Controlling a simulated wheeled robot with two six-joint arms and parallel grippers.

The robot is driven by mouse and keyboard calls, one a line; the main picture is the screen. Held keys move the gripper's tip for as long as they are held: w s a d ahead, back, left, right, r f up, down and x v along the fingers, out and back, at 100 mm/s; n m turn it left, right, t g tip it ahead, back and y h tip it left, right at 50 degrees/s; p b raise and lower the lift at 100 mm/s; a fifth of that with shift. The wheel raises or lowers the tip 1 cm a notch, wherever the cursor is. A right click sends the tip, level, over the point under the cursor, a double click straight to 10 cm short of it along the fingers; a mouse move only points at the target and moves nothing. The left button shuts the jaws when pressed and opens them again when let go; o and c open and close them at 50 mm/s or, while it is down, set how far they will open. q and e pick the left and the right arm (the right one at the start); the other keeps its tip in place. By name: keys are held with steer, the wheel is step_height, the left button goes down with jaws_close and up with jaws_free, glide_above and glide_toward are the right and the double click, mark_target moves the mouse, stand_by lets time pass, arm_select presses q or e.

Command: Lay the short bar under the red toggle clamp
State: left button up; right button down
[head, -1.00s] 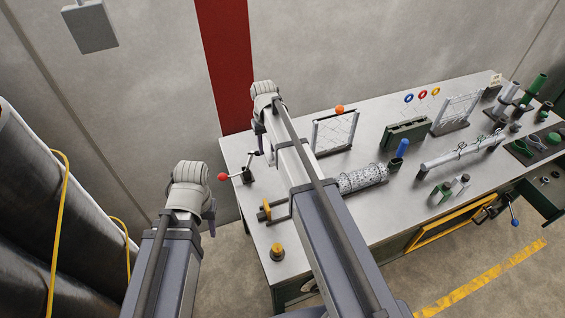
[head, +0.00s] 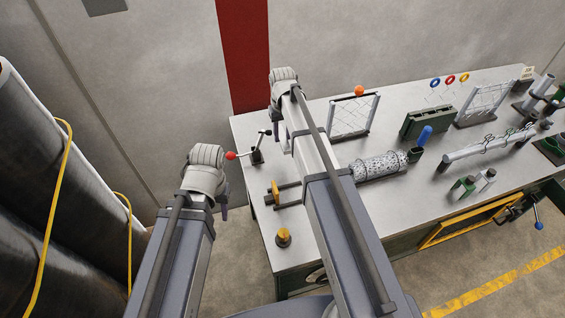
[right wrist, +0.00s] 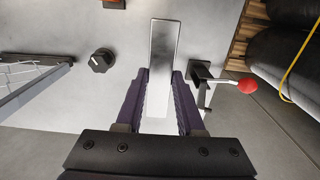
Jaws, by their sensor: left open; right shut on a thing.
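The short bar (right wrist: 163,50), a flat pale metal strip, is held between the two purple fingers of my right gripper (right wrist: 162,78). It extends past the fingertips in the right wrist view. The red toggle clamp (right wrist: 202,78) stands just right of the bar there, its red ball (right wrist: 247,85) pointing right. Whether bar and clamp touch is unclear. In the head view the clamp (head: 257,156) and its red ball (head: 231,155) are near the bench's left end; my right arm hides its gripper. My left gripper (head: 223,212) is mostly hidden behind its wrist, left of the bench, holding nothing visible.
A black knob (right wrist: 100,60) stands left of the bar. A yellow-faced fixture (head: 276,193) and a yellow knob (head: 283,237) occupy the bench's front left. Bare bench (head: 318,240) shows at front.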

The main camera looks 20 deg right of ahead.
steer(key=b, duration=0.5)
glide_above(282, 161)
step_height(282, 161, down, 7)
steer(key=shift+s+r, duration=0.1)
steer(key=shift+r, duration=0.1)
steer(key=shift+f+b, duration=0.1)
steer(key=shift+b, duration=0.2)
step_height(282, 161, down, 4)
steer(key=b, duration=0.4)
steer(key=shift+f, duration=0.15)
steer(key=shift+f+b, duration=0.15)
steer(key=shift+b, duration=0.15)
steer(key=c, duration=0.5)
jaws_free()
